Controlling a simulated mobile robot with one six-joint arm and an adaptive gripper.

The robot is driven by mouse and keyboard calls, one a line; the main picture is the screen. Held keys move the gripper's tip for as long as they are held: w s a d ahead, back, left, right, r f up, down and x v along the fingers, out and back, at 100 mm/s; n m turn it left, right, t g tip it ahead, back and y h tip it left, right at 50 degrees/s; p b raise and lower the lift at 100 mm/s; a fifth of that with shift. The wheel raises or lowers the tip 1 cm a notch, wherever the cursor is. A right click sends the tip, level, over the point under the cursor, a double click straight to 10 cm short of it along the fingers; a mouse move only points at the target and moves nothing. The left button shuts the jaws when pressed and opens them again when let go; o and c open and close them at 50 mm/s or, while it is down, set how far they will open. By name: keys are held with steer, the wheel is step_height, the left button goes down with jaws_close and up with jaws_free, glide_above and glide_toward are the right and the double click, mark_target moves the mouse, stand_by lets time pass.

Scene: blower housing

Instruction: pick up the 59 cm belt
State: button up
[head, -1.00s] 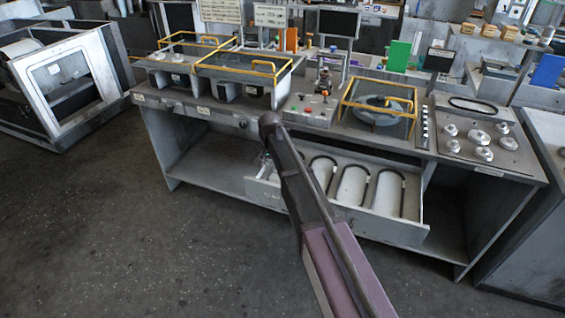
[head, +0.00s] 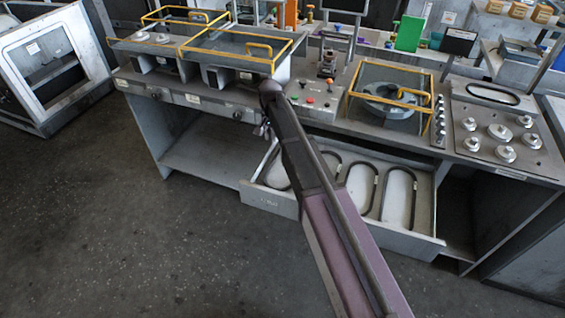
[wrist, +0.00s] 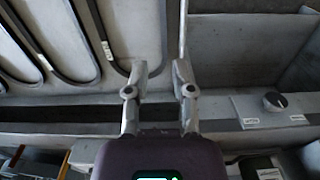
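An open drawer (head: 330,226) under the bench holds several black U-shaped belts, among them one (head: 362,185) near the middle and one (head: 400,180) at the right. Small white tags sit on the belts, but I cannot read any length, so I cannot tell which is 59 cm. In the wrist view, a belt (wrist: 104,42) lies left of my gripper (wrist: 160,70), and its curved end is close to the left finger. My gripper is open, with nothing visible between its fingers. In the head view my arm hides part of the drawer and belts.
A black belt loop (head: 493,94) lies on the bench top at right, behind several metal pulleys (head: 500,132). Yellow-railed guards (head: 240,50) stand on the bench. A knob (wrist: 274,101) shows at right in the wrist view. The floor (head: 130,240) in front is clear.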

steer(key=shift+s+a+r, duration=0.1)
stand_by(0.3)
steer(key=b, duration=0.9)
glide_above(272, 165)
steer(key=f, duration=0.8)
steer(key=shift+s+f, duration=0.25)
steer(key=shift+f, duration=0.1)
steer(key=shift+f, duration=0.1)
steer(key=shift+w+f+b, duration=0.2)
steer(key=shift+f+b, duration=2.25)
steer(key=shift+f, duration=0.05)
steer(key=shift+a, duration=0.1)
jaws_close()
